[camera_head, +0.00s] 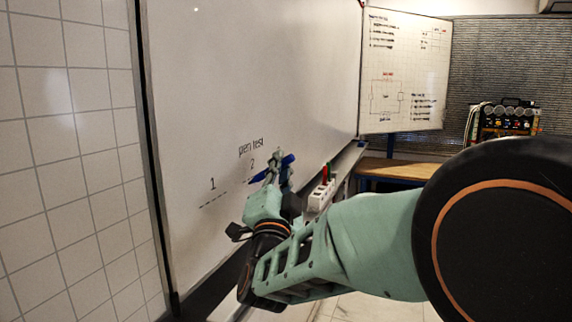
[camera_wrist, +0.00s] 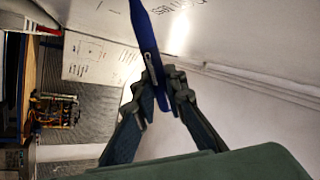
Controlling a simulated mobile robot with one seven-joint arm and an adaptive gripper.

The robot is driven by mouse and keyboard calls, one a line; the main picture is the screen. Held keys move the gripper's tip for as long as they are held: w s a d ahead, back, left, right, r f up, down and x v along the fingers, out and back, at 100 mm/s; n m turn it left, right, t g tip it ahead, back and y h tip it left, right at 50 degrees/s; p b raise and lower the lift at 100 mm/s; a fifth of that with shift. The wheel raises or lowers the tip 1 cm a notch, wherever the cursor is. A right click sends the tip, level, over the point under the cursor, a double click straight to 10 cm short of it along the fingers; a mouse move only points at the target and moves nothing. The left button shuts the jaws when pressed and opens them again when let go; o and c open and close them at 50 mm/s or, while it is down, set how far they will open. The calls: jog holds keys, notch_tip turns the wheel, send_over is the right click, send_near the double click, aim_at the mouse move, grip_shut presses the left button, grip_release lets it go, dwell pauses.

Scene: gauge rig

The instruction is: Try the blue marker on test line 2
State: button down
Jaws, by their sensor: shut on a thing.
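The blue marker (camera_head: 270,168) is held in my gripper (camera_head: 279,160), close to the whiteboard (camera_head: 255,75) beside the number 2. In the wrist view the blue marker (camera_wrist: 146,40) runs upward out of my gripper (camera_wrist: 160,92), whose fingers are shut on it. The words "pen test" (camera_head: 251,147) stand on the board above the numbers. Test line 1 (camera_head: 213,198) is a dashed mark under the number 1. The number 2 (camera_head: 252,163) is visible, but test line 2 below it is largely hidden by the marker and gripper. I cannot tell whether the tip touches the board.
A white holder (camera_head: 321,194) with a red and a green marker is at the board's lower edge, right of my gripper. A second whiteboard (camera_head: 403,70) with writing hangs farther back. A wooden bench (camera_head: 398,169) and a gauge rig (camera_head: 505,122) stand at the right.

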jog(key=shift+w+a+b, duration=0.35)
jog(key=shift+a+b, duration=0.15)
jog(key=shift+a, duration=0.35)
dwell(0.4)
jog(key=shift+w+d+b, duration=1.9)
jog(key=shift+w+b, duration=0.95)
jog(key=shift+w, duration=2.3)
jog(key=shift+s+a+b, duration=0.65)
jog(key=shift+s+b, duration=0.5)
jog(key=shift+s, duration=0.6)
jog(key=shift+s+a+b, duration=0.6)
jog(key=shift+s+b, duration=0.5)
jog(key=shift+s, duration=0.65)
jog(key=shift+s+a+b, duration=0.65)
jog(key=shift+s+b, duration=0.5)
jog(key=shift+s, duration=0.6)
jog(key=shift+d, duration=0.1)
